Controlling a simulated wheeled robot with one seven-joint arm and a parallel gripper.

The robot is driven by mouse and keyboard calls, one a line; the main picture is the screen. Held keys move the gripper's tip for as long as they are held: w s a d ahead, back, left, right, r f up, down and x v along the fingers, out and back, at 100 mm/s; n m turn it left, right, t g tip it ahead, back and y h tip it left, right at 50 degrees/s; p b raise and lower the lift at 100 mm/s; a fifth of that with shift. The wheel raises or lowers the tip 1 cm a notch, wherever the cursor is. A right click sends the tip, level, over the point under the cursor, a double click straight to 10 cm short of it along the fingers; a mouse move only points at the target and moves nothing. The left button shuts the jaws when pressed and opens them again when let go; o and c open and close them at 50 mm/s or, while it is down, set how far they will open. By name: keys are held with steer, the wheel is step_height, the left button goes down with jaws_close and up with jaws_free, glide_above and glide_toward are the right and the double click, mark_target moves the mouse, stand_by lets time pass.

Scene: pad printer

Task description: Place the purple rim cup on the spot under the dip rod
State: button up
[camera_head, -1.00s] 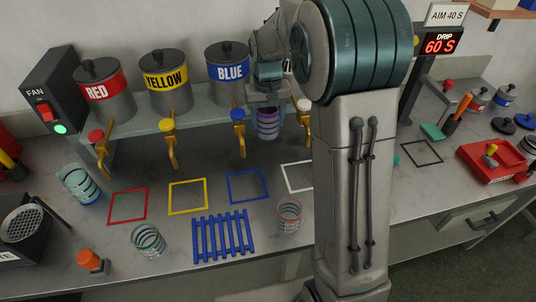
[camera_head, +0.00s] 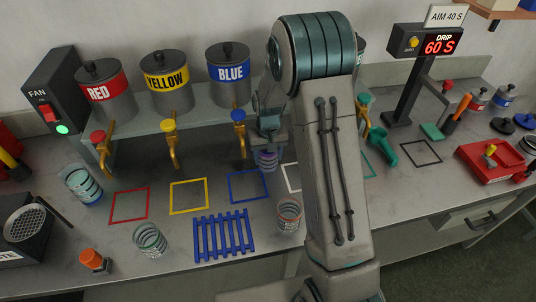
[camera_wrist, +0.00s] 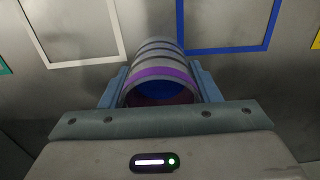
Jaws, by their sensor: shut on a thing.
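The purple rim cup (camera_head: 266,160) is clear with dark bands and a purple band at its rim. My gripper (camera_head: 268,143) is shut on it from above, in front of the shelf between the blue and white squares. In the wrist view the cup (camera_wrist: 163,68) lies between the two blue fingers of my gripper (camera_wrist: 161,88), with blue and dark red inside. I cannot tell whether its base touches the bench. A black-outlined square (camera_head: 421,141) lies at the right, in front of the drip display post (camera_head: 405,105). I cannot clearly make out the dip rod.
Paint tanks with taps stand along the back, including the blue one (camera_head: 229,73). A clear cup (camera_head: 289,215) and a blue rack (camera_head: 224,247) stand in front. My arm hides part of the bench. A green-handled tool (camera_head: 383,150) and a red tray (camera_head: 487,162) are at the right.

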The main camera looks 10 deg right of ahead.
steer(key=shift+f, duration=0.2)
steer(key=o, duration=1.1)
steer(key=shift+r, duration=0.1)
steer(key=shift+c, duration=0.2)
steer(key=shift+r, duration=0.1)
